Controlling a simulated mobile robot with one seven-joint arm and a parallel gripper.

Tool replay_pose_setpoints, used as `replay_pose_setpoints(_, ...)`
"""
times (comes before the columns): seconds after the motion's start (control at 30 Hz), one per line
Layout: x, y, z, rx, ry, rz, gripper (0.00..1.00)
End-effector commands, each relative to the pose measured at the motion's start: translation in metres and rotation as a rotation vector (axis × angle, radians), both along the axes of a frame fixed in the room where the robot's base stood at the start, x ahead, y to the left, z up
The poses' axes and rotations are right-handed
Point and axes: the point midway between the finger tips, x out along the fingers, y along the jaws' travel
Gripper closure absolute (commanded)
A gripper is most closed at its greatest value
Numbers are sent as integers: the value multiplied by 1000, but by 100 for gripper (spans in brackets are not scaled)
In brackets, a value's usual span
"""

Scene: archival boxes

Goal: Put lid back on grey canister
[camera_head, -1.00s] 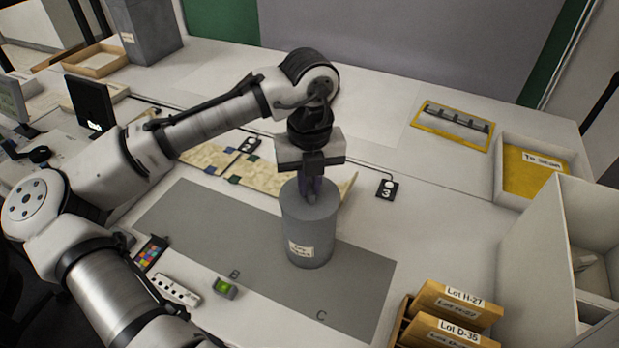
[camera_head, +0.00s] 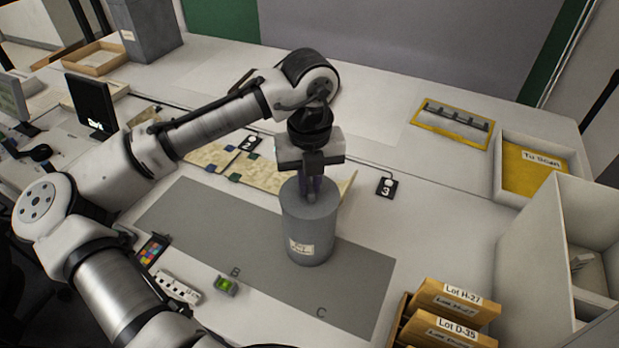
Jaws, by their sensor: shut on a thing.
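The grey canister (camera_head: 308,230) stands upright on the grey mat (camera_head: 225,220), with a small white label low on its front. A flat grey lid (camera_head: 323,205) shows at the canister's top. My gripper (camera_head: 311,193) points straight down over the middle of the canister. Its fingers are shut at the lid's centre, on what seems to be the lid's knob, which the fingers mostly hide. The lid appears level and at the rim; I cannot tell whether it is fully seated.
A long map-like sheet (camera_head: 265,175) lies behind the canister. A black tag marked 3 (camera_head: 387,187) is to its right. Boxes labelled Lot H-27 (camera_head: 455,300) and a white shelf unit (camera_head: 545,235) stand at the right. A small green-screened device (camera_head: 226,286) lies front left.

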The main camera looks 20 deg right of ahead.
Motion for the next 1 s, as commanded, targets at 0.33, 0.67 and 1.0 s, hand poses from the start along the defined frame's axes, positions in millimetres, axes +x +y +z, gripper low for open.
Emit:
replay_pose_setpoints(0.33,0,0,0,0,0,0,73)
replay_pose_setpoints(0.67,0,0,0,0,0,0,55)
replay_pose_setpoints(1.0,0,0,0,0,0,0,41)
